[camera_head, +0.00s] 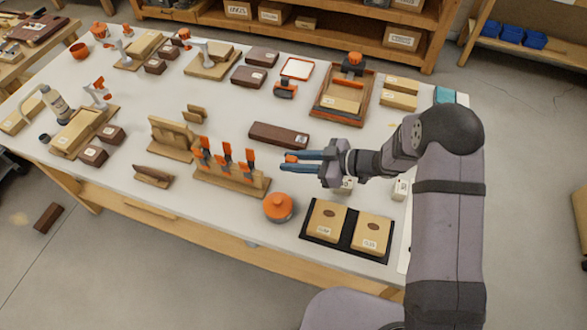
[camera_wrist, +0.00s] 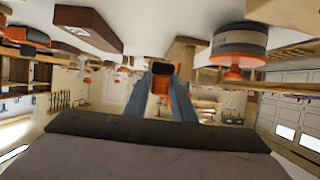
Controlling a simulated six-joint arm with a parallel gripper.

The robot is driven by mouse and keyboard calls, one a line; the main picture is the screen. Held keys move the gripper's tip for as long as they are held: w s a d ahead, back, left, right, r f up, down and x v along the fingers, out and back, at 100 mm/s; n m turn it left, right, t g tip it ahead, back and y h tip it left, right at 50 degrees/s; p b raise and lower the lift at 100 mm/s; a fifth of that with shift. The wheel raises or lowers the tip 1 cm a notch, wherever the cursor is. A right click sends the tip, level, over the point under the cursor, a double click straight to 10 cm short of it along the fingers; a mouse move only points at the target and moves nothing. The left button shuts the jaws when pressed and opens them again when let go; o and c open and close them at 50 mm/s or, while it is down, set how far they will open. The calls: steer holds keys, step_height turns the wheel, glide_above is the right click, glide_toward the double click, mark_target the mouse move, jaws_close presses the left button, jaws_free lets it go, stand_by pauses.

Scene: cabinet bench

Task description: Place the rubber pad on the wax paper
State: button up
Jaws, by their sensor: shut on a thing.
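My gripper (camera_head: 288,160) has blue fingers and is closed on a small orange piece (camera_head: 291,158) above the middle of the bench. In the wrist view the piece between the fingers (camera_wrist: 161,90) is orange with a black end (camera_wrist: 162,67). I cannot tell whether this piece is the rubber pad. I cannot pick out the wax paper with certainty. A white sheet-like surface in an orange frame (camera_head: 297,68) lies toward the back. A pale strip (camera_head: 405,243) shows at the right, partly behind my arm.
A rack of orange-handled tools (camera_head: 232,180) and an orange-lidded pot (camera_head: 278,207) stand close to the gripper. A dark block (camera_head: 278,135) lies just behind it. A black tray (camera_head: 345,235) with two tan blocks is in front. A wooden tray (camera_head: 318,108) stands at back right.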

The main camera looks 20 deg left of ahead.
mark_target(294, 159)
steer(key=shift+r, duration=1.85)
